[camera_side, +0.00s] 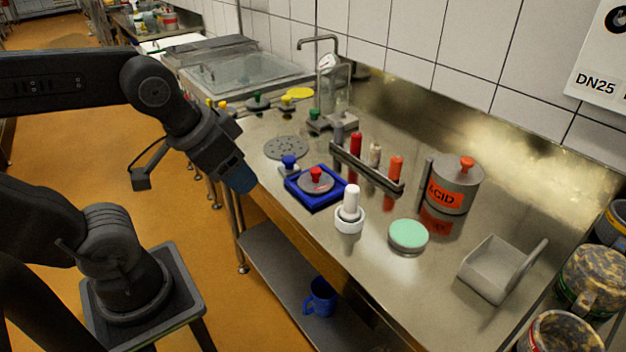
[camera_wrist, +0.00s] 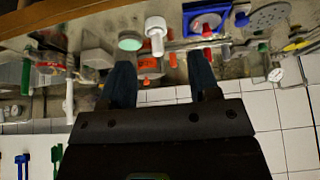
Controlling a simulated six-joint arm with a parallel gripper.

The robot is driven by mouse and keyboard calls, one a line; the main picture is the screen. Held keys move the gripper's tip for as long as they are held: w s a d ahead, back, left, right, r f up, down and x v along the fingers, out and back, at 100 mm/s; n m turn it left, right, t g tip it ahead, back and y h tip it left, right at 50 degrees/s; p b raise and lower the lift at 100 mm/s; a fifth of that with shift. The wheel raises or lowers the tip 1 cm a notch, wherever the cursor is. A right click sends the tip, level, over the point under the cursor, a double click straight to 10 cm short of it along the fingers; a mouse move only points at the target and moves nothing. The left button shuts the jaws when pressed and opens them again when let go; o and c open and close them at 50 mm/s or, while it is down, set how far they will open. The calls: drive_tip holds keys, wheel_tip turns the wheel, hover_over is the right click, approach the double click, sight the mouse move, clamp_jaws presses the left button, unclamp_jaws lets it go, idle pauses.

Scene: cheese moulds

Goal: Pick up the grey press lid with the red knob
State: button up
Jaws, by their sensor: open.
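The grey press lid (camera_side: 325,184) is a round disc with a red knob on top. It lies within a blue square tray (camera_side: 314,203) on the steel counter. In the wrist view the red knob (camera_wrist: 206,29) and the blue tray (camera_wrist: 189,28) show near the top edge, just beyond the right fingertip. My gripper (camera_side: 241,180) has blue fingers and hangs to the left of the tray, apart from the lid, by the counter's front edge. In the wrist view my gripper (camera_wrist: 160,75) has its two fingers spread, with nothing held between them.
A blue-knobbed piece (camera_side: 289,162) stands close behind the tray. A white plunger in a ring (camera_side: 349,212) stands to its right. Behind are a rack (camera_side: 367,170) with upright cylinders and a pot marked ACID (camera_side: 455,190). A green-topped disc (camera_side: 408,236) lies further right.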

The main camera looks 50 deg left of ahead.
drive_tip(key=shift+o, duration=0.2)
drive_tip(key=n+g+y, duration=0.4)
drive_tip(key=n, duration=0.9)
hover_over(316, 170)
drive_tip(key=s+d, duration=0.2)
drive_tip(key=d, duration=0.3)
wheel_tip(316, 170, down, 5)
drive_tip(key=x, duration=1.3)
drive_tip(key=shift+w+a, duration=0.1)
drive_tip(key=shift+a, duration=0.25)
drive_tip(key=shift+c, duration=0.4)
clamp_jaws()
